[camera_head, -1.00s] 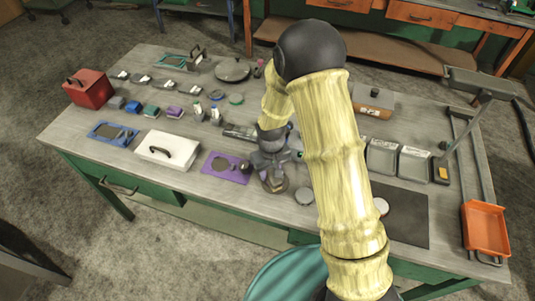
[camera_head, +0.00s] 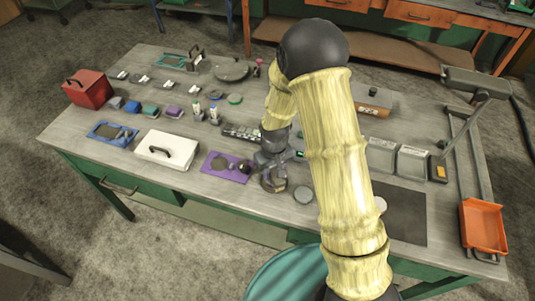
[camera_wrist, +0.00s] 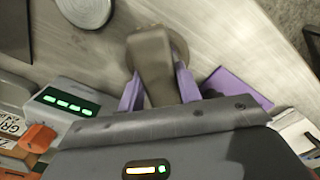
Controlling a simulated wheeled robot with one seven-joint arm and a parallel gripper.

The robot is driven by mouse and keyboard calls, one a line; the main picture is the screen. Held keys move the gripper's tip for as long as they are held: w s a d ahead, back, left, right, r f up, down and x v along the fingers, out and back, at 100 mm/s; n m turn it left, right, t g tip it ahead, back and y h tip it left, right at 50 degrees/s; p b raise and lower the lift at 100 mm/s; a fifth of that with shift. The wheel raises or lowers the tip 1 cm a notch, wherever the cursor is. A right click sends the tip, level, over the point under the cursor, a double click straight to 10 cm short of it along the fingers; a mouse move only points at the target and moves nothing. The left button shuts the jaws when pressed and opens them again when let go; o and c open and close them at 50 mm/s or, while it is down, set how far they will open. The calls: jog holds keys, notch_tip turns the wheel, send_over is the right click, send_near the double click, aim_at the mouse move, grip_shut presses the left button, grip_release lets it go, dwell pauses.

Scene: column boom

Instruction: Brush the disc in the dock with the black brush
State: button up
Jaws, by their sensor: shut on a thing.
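My gripper (camera_head: 272,163) is low over the front middle of the table. In the wrist view its purple fingers (camera_wrist: 158,86) are shut on a grey-brown, block-like handle (camera_wrist: 152,52). A round grey-brown piece (camera_wrist: 180,48) shows behind that handle; I cannot tell whether they are one thing, or whether this is the brush. In the head view a round base (camera_head: 273,184) shows just under my gripper. A purple mat (camera_head: 214,170) with dark items lies just left of it. I cannot clearly make out the dock or its disc.
A pale round disc (camera_head: 303,195) lies to the right of my gripper. A box with a green display (camera_wrist: 65,103) is close by in the wrist view.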

jog(key=shift+s+d, duration=0.2)
jog(key=shift+d, duration=0.25)
notch_tip(320, 180, up, 8)
jog(key=p, duration=0.5)
jog(key=shift+f, duration=0.2)
jog(key=shift+a+r+p, duration=0.1)
jog(key=shift+r+p, duration=0.15)
jog(key=shift+p, duration=0.1)
